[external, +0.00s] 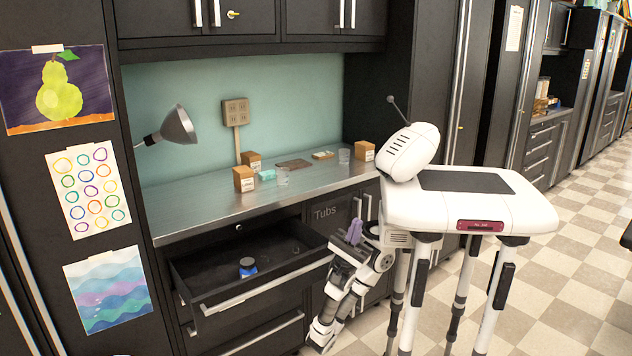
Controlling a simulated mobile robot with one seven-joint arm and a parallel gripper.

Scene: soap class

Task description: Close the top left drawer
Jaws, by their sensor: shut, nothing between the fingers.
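The top left drawer (262,293) is dark with a long silver handle, and it stands pulled out below the counter. A small jar with a blue label (248,268) stands inside it, and a faint round clear item sits near the back right of the drawer. My gripper (355,232), with what look like purple fingers, is shut and empty. In the picture it appears just right of the open drawer, in front of the cabinet marked "Tubs". I cannot tell its exact distance from the drawer front.
A second drawer (262,336) with a silver handle lies below. The steel counter (215,212) carries small brown boxes (244,178), clear glasses (283,176) and a lamp (178,126) at its left. Checkered floor (575,270) is open to the right.

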